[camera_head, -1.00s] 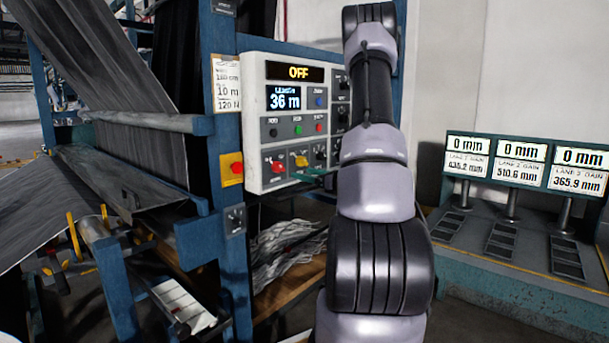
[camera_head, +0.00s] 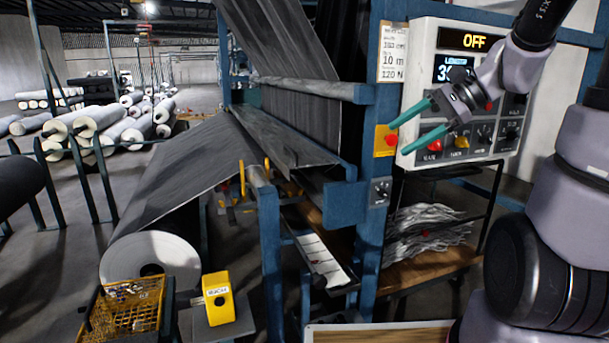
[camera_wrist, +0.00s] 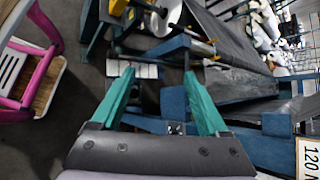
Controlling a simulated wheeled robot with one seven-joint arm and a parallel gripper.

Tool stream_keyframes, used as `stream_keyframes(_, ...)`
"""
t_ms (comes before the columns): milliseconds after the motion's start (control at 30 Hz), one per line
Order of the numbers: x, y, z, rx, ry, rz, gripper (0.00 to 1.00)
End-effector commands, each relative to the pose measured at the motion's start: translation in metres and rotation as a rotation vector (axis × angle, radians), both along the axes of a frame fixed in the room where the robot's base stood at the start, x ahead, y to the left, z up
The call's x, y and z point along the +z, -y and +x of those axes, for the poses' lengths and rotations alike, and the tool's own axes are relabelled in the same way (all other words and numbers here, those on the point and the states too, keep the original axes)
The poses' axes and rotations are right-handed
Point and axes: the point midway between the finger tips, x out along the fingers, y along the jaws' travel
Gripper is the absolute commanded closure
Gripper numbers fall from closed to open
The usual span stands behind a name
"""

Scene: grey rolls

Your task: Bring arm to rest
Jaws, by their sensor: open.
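My gripper (camera_head: 420,126) is open, with two teal fingers spread apart and nothing between them. In the head view it is in front of the left part of the control panel (camera_head: 421,40). I cannot tell from this view how far it is from the panel. The panel display reads OFF, and my arm partly hides the length display and some knobs. In the wrist view both fingers (camera_wrist: 158,104) point toward the blue machine frame (camera_wrist: 180,103), with empty space between them.
A blue machine frame (camera_head: 369,150) with a red button stands left of the panel. A grey fabric roll (camera_head: 150,258) is below left. A yellow basket (camera_head: 125,305) and yellow box (camera_head: 218,298) stand in front. A shelf (camera_head: 440,260) holds pale scraps. Many rolls lie at the far left.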

Motion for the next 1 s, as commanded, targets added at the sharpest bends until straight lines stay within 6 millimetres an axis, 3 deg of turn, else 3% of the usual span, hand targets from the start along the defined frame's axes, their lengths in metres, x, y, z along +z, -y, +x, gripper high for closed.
stream_keyframes(100, 0.009, -0.006, -0.038, 0.152, 0.128, -0.249, 0.22)
stream_keyframes(333, 0.031, 0.013, -0.080, 0.346, 0.409, -0.686, 0.22)
stream_keyframes(600, 0.056, 0.029, -0.093, 0.414, 0.598, -0.925, 0.22)
stream_keyframes(1000, 0.056, 0.030, -0.094, 0.416, 0.604, -0.934, 0.22)
